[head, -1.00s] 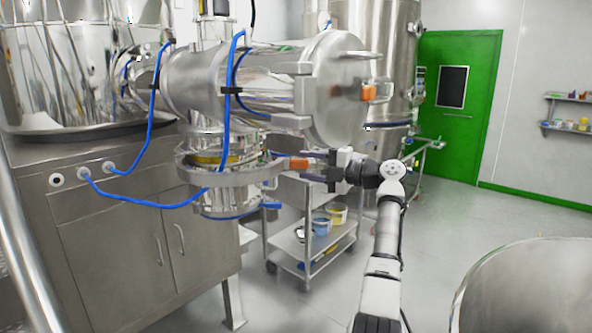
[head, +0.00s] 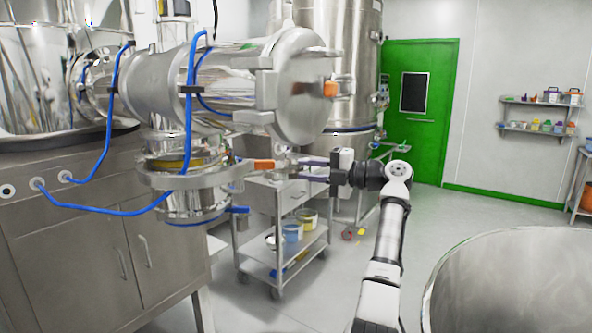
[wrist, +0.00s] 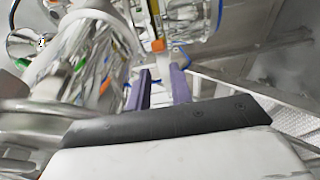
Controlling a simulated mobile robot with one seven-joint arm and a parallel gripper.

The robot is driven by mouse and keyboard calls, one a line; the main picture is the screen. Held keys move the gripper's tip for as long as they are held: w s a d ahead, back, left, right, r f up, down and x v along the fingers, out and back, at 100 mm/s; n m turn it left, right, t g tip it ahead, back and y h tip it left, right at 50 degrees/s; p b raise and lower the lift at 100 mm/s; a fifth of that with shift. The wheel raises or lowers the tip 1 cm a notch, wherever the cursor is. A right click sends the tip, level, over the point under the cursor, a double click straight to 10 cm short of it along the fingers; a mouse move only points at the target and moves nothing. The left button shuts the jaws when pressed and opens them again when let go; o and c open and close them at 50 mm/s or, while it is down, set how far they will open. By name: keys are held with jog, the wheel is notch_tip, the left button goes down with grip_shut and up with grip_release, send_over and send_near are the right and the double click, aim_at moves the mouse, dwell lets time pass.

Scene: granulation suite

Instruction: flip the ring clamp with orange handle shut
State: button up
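The ring clamp (head: 155,181) is a steel band around the neck under the horizontal steel vessel. Its orange handle (head: 264,164) sticks out to the right in the head view, and an orange piece, apparently this handle, shows in the wrist view (wrist: 156,45). I cannot tell whether the clamp is fully closed. My gripper (head: 303,170) has purple fingers, spread apart with nothing visibly held. It is just right of the handle's tip, with a small gap in the picture. Its fingers also show in the wrist view (wrist: 161,88), below the orange piece.
A round steel lid (head: 305,105) with another orange handle (head: 330,88) is above my gripper. A steel trolley (head: 290,253) with tubs stands below. Blue hoses (head: 110,212) hang at the left. A large steel drum (head: 510,290) is at front right. Floor between is clear.

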jog(key=shift+s+a+m+t+h, duration=0.3)
jog(key=shift+s+t, duration=0.1)
jog(key=shift+s, duration=0.2)
grip_shut()
jog(key=s+m+t+h, duration=0.3)
jog(key=s+m+t, duration=0.15)
jog(key=s, duration=0.45)
jog(key=p, duration=0.6)
send_near(259, 165)
jog(key=shift+n+t, duration=0.35)
jog(key=shift+t, duration=0.1)
jog(key=x, duration=0.5)
jog(key=shift+s+a+f, duration=0.1)
jog(key=shift+s+a, duration=0.2)
jog(key=shift+a, duration=0.05)
jog(key=shift+w+f, duration=0.15)
jog(key=shift+w, duration=0.25)
